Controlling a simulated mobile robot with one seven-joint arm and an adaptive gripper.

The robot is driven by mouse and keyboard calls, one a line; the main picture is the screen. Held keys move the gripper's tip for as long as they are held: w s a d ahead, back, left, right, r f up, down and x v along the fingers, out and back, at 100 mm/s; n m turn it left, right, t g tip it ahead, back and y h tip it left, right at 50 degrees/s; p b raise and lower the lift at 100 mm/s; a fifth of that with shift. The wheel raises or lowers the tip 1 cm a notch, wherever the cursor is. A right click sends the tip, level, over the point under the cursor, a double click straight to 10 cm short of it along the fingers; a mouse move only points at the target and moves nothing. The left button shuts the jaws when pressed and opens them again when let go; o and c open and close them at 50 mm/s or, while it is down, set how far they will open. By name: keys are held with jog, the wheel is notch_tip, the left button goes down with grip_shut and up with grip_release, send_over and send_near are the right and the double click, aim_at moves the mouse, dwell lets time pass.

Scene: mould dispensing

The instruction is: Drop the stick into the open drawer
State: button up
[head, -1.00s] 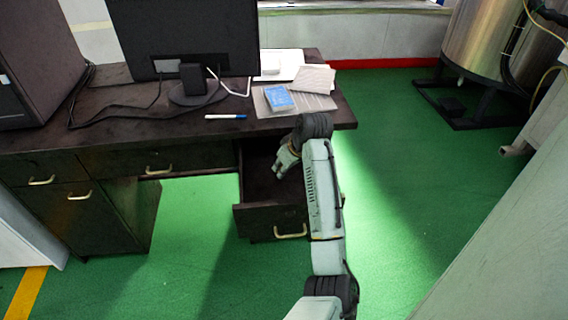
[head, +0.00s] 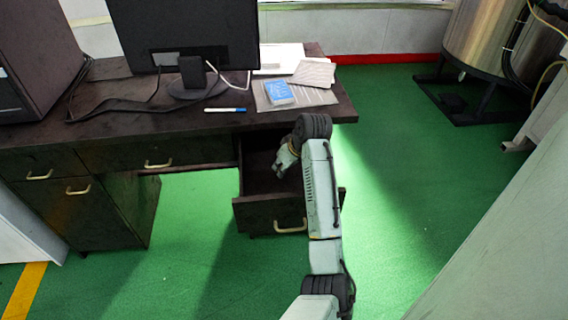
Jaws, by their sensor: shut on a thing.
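The open drawer (head: 248,214) is pulled out from the right side of the dark desk (head: 125,128), with its handle (head: 290,226) at the front. My gripper (head: 279,174) is over the drawer's opening, pointing down and left. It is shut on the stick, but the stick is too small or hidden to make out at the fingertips. My arm covers the right part of the drawer.
On the desktop are a monitor (head: 190,35), a blue-and-white pen (head: 225,110), a blue box (head: 280,93) and papers (head: 314,73). The green floor (head: 400,200) to the right is clear. A metal tank (head: 490,40) stands at the back right.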

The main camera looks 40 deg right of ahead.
jog(key=shift+f+b, duration=0.3)
jog(key=shift+f, duration=0.4)
jog(key=o, duration=1)
jog(key=v, duration=1.2)
